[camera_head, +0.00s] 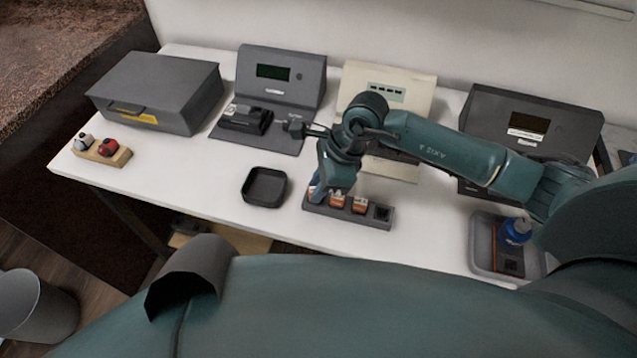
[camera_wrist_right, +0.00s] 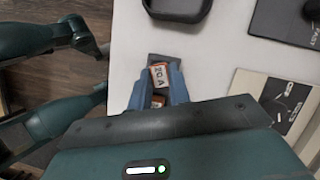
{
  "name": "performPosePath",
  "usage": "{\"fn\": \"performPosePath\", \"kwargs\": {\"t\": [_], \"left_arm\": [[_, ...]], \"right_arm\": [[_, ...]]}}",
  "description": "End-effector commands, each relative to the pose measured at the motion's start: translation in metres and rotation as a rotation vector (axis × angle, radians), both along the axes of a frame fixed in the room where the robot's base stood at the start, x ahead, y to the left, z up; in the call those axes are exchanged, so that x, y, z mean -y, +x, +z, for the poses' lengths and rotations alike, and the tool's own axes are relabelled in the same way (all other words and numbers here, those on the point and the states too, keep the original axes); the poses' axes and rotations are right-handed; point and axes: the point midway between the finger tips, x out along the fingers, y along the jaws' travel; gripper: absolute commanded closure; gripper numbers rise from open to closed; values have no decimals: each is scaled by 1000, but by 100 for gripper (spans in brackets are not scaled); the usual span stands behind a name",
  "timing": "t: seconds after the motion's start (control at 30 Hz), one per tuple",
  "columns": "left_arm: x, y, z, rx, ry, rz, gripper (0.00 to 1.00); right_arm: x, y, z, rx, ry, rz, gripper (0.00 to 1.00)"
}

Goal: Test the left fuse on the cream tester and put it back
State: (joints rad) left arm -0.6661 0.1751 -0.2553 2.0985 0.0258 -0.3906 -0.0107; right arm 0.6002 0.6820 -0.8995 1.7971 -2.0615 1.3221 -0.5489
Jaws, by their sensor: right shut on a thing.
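A dark fuse block (camera_head: 347,214) sits near the table's front edge, with two orange fuses (camera_head: 360,205) showing in its middle and a dark empty-looking slot (camera_head: 382,213) at its right end. My right gripper (camera_head: 317,190) is down at the block's left end. In the right wrist view its blue fingers (camera_wrist_right: 160,78) are shut on the left fuse (camera_wrist_right: 161,72), an orange one with a pale label. I cannot tell whether this fuse is fully seated. The cream tester (camera_head: 412,84) stands behind my right arm, partly hidden; its base shows in the wrist view (camera_wrist_right: 245,84). My left gripper is not visible.
A black tray (camera_head: 265,188) lies left of the block. Dark testers stand at left (camera_head: 305,70) and right (camera_head: 530,120) of the cream one. A grey bin (camera_head: 482,245) with a blue-topped item is at right. A grey case (camera_head: 160,90) is at far left.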

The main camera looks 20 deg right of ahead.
Motion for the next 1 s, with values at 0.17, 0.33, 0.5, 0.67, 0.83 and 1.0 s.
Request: {"fn": "performPosePath", "kwargs": {"t": [0.17, 0.33, 0.5, 0.67, 0.83, 1.0], "left_arm": [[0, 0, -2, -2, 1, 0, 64], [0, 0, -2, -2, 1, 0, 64], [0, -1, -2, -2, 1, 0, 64], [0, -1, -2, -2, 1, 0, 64], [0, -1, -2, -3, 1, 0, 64], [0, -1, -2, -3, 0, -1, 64]], "right_arm": [[0, 0, -1, 0, 0, 0, 100], [0, 0, -1, 0, 0, 0, 79], [0, 0, -1, 0, 0, 0, 65], [0, 0, -1, 0, 0, 0, 56], [0, 0, -1, 0, 0, 0, 51], [0, 0, -1, 0, 0, 0, 43]]}}
